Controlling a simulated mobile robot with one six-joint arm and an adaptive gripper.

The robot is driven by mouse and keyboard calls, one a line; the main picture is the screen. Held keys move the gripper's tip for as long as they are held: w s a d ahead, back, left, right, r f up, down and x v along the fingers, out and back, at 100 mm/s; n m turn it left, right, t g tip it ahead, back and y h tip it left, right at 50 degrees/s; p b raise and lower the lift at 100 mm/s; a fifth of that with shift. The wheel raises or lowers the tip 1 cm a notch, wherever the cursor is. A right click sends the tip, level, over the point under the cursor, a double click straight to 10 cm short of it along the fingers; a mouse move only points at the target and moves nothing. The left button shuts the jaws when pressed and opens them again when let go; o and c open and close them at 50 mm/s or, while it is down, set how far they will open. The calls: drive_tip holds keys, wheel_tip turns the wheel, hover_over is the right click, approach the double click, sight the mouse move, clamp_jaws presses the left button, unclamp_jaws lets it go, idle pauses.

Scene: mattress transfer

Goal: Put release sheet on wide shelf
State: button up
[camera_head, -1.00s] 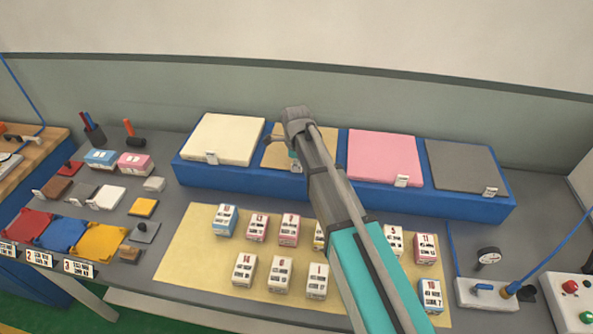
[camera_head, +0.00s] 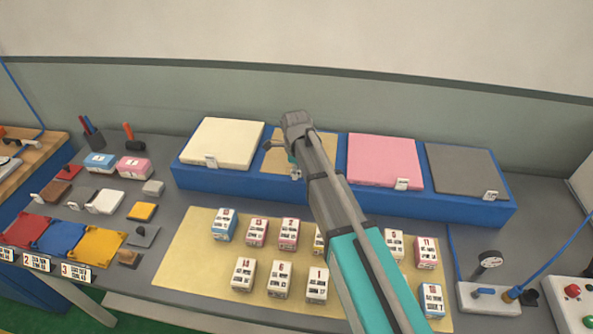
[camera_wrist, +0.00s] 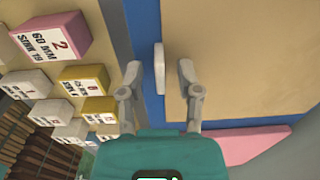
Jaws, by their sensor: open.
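A tan sheet (camera_wrist: 240,60), which looks like the release sheet, lies flat on a long blue rack (camera_head: 250,185), second from the left. It also shows in the head view (camera_head: 322,148), partly hidden by my arm. A white tab (camera_wrist: 158,68) stands at its front edge. My gripper (camera_wrist: 159,72) is open, with one finger on each side of the tab and a gap to both. In the head view my gripper (camera_head: 292,150) is at the front edge of the tan sheet. I cannot tell which surface is the wide shelf.
On the rack lie a cream pad (camera_head: 222,143) to the left, a pink pad (camera_head: 383,160) and a grey pad (camera_head: 465,170) to the right. Several numbered boxes stand on a tan mat (camera_head: 195,255) in front. A gauge (camera_head: 490,259) stands at the right.

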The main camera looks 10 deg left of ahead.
drive_tip(key=shift+r, duration=0.2)
wheel_tip(320, 180, up, 12)
drive_tip(key=p, duration=1.2)
drive_tip(key=shift+s, duration=0.1)
drive_tip(key=shift+d, duration=0.1)
idle(0.9)
drive_tip(key=s+d+n, duration=0.5)
drive_tip(key=d, duration=0.6)
drive_tip(key=s+d+n, duration=0.5)
drive_tip(key=d+n, duration=0.1)
drive_tip(key=d, duration=0.5)
drive_tip(key=s+d+n, duration=0.5)
drive_tip(key=d+n, duration=0.1)
drive_tip(key=d, duration=0.5)
drive_tip(key=shift+s+d, duration=0.15)
drive_tip(key=shift+d, duration=0.15)
drive_tip(key=shift+f, duration=0.1)
wheel_tip(320, 180, down, 9)
drive_tip(key=b, duration=0.9)
